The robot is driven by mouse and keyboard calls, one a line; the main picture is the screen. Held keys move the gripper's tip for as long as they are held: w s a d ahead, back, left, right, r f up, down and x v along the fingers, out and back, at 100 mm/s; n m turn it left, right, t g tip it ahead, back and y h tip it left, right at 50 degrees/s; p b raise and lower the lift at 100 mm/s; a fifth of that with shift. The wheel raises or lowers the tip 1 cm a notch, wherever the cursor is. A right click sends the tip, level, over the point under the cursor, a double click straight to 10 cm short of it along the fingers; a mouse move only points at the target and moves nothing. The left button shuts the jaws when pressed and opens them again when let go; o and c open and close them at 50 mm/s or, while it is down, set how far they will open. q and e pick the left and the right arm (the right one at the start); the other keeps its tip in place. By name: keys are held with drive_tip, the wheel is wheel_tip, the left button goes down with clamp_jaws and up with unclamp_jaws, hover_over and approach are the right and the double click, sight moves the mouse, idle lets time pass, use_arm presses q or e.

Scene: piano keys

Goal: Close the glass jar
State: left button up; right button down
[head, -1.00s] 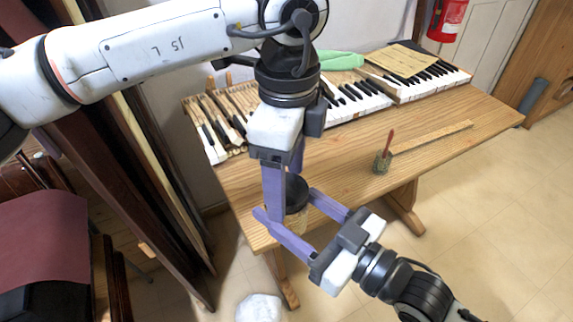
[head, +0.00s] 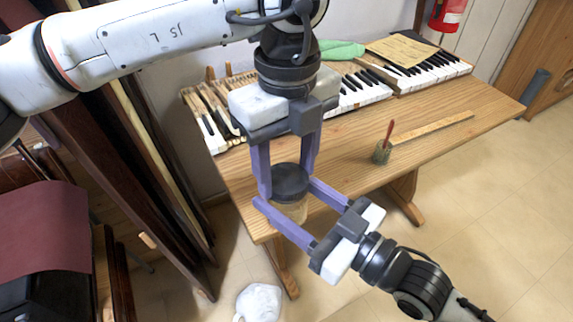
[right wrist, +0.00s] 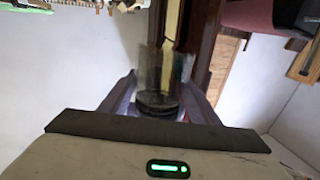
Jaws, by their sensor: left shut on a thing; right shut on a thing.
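The glass jar (head: 291,212) is upright near the front left edge of the table, with its black lid (head: 290,181) on top. My left gripper (head: 284,186) points down from above, shut on the lid with one finger on each side. My right gripper (head: 289,203) reaches in from the lower right, shut on the jar's glass body below the lid. How tightly the lid sits is hidden.
The wooden table (head: 340,170) holds piano keys (head: 360,90) along its back. A small pot with a red-handled tool (head: 382,153) and a wooden strip (head: 432,128) lie to the right. Wooden panels (head: 150,160) lean at the left. The middle of the table is mostly clear.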

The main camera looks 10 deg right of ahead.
use_arm(q)
drive_tip(key=m, duration=0.4)
drive_tip(key=shift+m, duration=0.3)
drive_tip(key=m, duration=1)
drive_tip(key=shift+m, duration=0.4)
drive_tip(key=m, duration=1)
drive_tip(key=shift+m, duration=0.4)
drive_tip(key=m, duration=0.4)
drive_tip(key=shift+f, duration=0.1)
drive_tip(key=m, duration=0.9)
drive_tip(key=shift+m, duration=0.3)
drive_tip(key=o, duration=1.2)
